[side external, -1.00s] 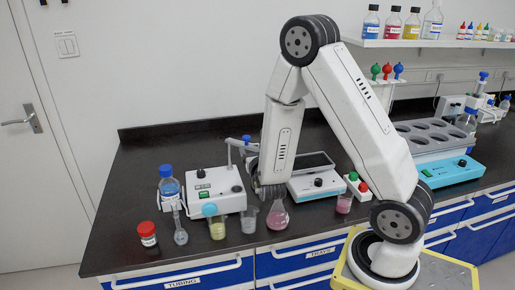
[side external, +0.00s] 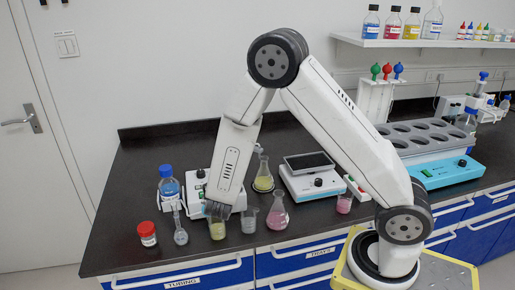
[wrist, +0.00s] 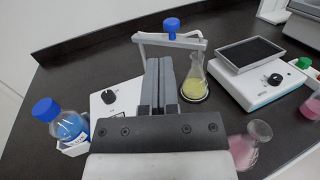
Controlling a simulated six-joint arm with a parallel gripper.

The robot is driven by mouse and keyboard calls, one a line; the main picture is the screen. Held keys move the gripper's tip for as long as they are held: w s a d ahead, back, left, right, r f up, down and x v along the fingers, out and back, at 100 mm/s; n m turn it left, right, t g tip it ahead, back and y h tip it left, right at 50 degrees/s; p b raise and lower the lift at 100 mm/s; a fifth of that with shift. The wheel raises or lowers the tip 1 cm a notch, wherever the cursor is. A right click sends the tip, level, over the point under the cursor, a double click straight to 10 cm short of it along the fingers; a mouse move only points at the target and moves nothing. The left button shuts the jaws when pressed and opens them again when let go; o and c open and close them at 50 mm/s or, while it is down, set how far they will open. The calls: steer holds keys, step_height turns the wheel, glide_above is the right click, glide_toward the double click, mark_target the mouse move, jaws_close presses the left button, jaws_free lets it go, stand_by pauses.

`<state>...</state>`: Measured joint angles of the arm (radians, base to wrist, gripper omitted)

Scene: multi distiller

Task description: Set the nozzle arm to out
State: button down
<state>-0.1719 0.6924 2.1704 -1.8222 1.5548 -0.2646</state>
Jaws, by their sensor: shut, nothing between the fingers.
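The nozzle arm (wrist: 190,42) is a grey bar with a blue knob (wrist: 171,24) on top, seen in the wrist view just beyond my fingertips. Its right end appears above the mouth of a flask of yellow liquid (wrist: 194,82). My gripper (wrist: 166,62) is shut and empty, with its fingers pointing toward the bar; I cannot tell whether they touch it. The white dispenser box (wrist: 108,105) is partly hidden under my gripper. In the side view my gripper (side external: 218,208) hangs over the box's front, and my arm hides most of the box and nozzle arm.
A blue-capped bottle (side external: 168,183) stands left of the box. A red-capped jar (side external: 147,233), several small beakers and a pink flask (side external: 277,214) line the bench front. A white balance (side external: 316,180) stands at right. The back-left bench is clear.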

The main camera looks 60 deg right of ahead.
steer(key=a+g, duration=0.1)
steer(key=a+m+g, duration=0.1)
steer(key=a, duration=0.1)
steer(key=s+a+g, duration=0.1)
steer(key=shift+a+f+m, duration=0.35)
steer(key=shift+f+m, duration=0.05)
steer(key=x, duration=1.4)
steer(key=shift+r, duration=0.25)
steer(key=shift+d, duration=0.15)
steer(key=shift+s+d, duration=0.15)
steer(key=shift+d, duration=0.9)
steer(key=shift+s+d, duration=0.2)
steer(key=shift+d, duration=0.9)
